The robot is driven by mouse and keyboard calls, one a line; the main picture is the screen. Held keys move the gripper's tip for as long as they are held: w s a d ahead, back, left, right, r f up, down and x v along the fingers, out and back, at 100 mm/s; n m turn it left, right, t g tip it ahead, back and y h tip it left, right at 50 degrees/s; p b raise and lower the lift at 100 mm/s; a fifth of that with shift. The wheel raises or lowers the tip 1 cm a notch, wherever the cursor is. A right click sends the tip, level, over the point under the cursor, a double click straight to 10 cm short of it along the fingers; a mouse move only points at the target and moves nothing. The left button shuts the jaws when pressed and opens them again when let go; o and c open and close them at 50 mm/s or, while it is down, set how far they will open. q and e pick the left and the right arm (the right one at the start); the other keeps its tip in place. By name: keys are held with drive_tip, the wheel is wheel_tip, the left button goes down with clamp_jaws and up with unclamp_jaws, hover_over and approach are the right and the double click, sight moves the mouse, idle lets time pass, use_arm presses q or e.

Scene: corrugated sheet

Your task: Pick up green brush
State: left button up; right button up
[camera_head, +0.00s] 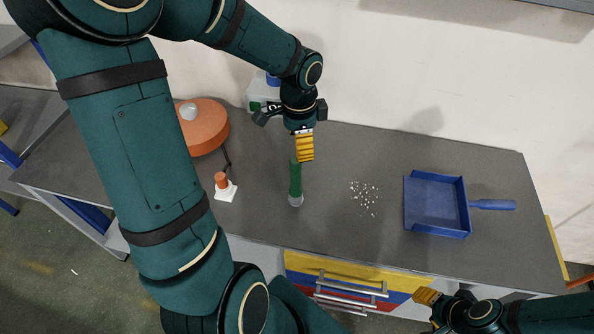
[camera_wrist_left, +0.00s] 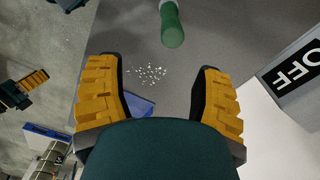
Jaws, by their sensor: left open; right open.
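In the left wrist view the brush (camera_wrist_left: 172,27) shows at the top, beyond the fingertips. My left gripper (camera_wrist_left: 156,75) is open and nothing is between its fingers. My right gripper (camera_head: 428,298) is at the table's front edge, well away from the brush, and is open.
A blue dustpan (camera_head: 436,205) lies at the right of the table. Small white bits (camera_head: 364,196) are scattered between it and the brush. An orange round lamp (camera_head: 205,125) and a small white-based orange object (camera_head: 223,187) stand to the left. A wall is behind.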

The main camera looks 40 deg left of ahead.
sight(295, 170)
use_arm(q)
drive_tip(key=shift+w+a+r, duration=0.15)
drive_tip(key=shift+a+r, duration=0.45)
drive_tip(key=shift+r, duration=0.15)
wheel_tip(295, 170, down, 9)
drive_tip(key=shift+r+b, duration=0.2)
drive_tip(key=shift+b, duration=0.3)
drive_tip(key=f, duration=0.5)
drive_tip(key=shift+a+f+b, duration=0.1)
drive_tip(key=shift+a+b, duration=0.1)
drive_tip(key=shift+b, duration=0.15)
clamp_jaws()
